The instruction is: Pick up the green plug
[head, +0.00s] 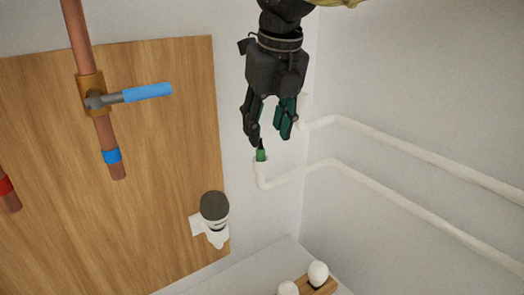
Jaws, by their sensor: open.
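The green plug (260,155) is small, with a dark tip pointing up. It sits at the upturned open end of the lower white pipe (262,172) in the head view. My gripper (269,139) points downward just above the plug, with its two dark fingers apart and nothing visible between them. The left finger's tip is close to the plug's dark tip; I cannot tell whether they touch. The lower part of the plug is hidden in the pipe's end.
A wooden board (150,215) with copper pipes and a blue-handled valve (147,92) is on the left. A grey-topped white fitting (214,210) is at its lower right. An upper white pipe (400,146) runs along the right wall. White rounded objects (317,273) stand below.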

